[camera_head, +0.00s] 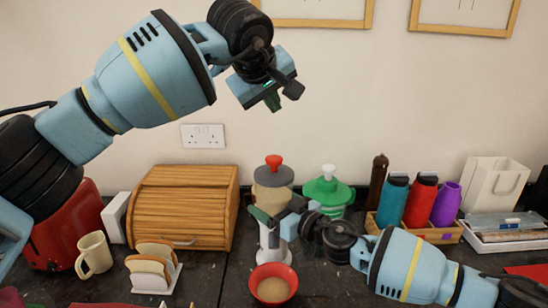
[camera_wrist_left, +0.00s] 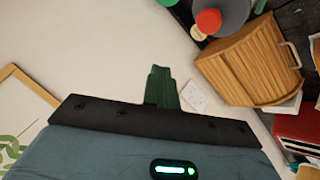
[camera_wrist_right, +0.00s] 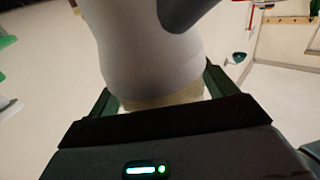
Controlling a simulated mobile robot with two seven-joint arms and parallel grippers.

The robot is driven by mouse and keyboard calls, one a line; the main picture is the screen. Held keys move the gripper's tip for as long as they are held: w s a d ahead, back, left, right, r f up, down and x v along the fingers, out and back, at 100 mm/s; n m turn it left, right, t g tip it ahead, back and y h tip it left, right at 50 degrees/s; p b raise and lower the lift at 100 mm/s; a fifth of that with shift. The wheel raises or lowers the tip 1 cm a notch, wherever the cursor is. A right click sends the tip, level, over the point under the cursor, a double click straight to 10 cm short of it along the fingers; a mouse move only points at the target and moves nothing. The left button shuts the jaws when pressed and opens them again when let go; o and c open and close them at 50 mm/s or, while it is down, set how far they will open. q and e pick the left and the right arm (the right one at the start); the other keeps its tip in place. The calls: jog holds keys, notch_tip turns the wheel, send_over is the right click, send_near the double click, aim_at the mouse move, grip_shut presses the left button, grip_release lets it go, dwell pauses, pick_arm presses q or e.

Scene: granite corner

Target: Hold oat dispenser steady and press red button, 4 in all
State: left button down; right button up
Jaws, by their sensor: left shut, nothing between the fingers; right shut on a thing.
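The oat dispenser (camera_head: 272,178) stands on the dark counter, with a grey lid and a red button (camera_head: 274,161) on top. The red button also shows in the left wrist view (camera_wrist_left: 208,20). A red bowl (camera_head: 273,296) with oat-coloured contents sits in front of the dispenser. My right gripper (camera_head: 271,218) is shut on the dispenser's body; in the right wrist view its fingers lie on both sides of the pale body (camera_wrist_right: 150,60). My left gripper (camera_head: 273,103) is shut and empty, high above the red button and apart from it.
A green-lidded dispenser (camera_head: 328,187) stands close to the right. A wooden bread box (camera_head: 183,205), toast rack (camera_head: 152,272), mug (camera_head: 95,254) and red toaster (camera_head: 65,235) stand left. Bottles (camera_head: 420,200) in a wooden tray stand right. The air above the button is clear.

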aim_at(274, 157)
pick_arm(q)
jog(key=shift+f, duration=4.3)
jog(key=shift+f, duration=0.1)
jog(key=shift+f, duration=0.3)
jog(key=shift+f, duration=1.25)
jog(key=shift+r, duration=0.1)
jog(key=shift+r, duration=1.55)
jog(key=shift+r, duration=0.1)
jog(key=shift+r, duration=2.4)
